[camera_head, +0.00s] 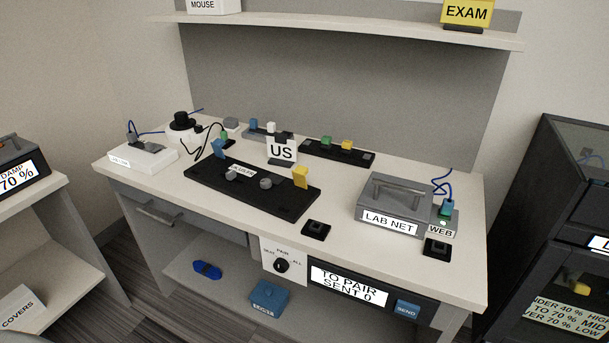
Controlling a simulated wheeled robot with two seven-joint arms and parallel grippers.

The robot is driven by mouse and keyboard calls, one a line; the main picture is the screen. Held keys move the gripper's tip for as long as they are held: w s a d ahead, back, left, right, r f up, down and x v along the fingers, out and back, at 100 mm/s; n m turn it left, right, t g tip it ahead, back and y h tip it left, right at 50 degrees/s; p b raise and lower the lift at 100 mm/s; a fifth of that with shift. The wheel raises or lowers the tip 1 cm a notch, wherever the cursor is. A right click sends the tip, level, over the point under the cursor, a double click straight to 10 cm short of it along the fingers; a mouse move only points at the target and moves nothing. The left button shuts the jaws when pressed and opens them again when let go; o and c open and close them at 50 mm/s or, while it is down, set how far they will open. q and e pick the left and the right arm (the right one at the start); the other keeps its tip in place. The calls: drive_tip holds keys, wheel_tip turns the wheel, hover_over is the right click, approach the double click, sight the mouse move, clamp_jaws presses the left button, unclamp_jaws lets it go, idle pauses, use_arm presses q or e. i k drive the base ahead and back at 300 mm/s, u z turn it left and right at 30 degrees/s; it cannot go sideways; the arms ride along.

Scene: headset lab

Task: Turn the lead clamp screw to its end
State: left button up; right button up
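I cannot clearly make out the lead clamp screw. A low white box (160,159) with a small, unreadable front label sits at the table's left end. A small grey part (132,138) stands on it, with a blue lead running to it; this may be the clamp. A grey LAB NET box (395,203) sits at the right, and a teal plug (446,208) with a blue lead stands beside it at the WEB label. Neither gripper is in view.
The table (340,235) also holds a black board (215,185) with coloured pieces, a US sign (281,151) and two small black blocks. A shelf (370,32) hangs above. A cabinet (545,150) stands at right.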

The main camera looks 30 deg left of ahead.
sight(265, 184)
drive_tip(key=z, duration=0.6)
drive_tip(key=i, duration=0.6)
drive_tip(key=u, duration=1.9)
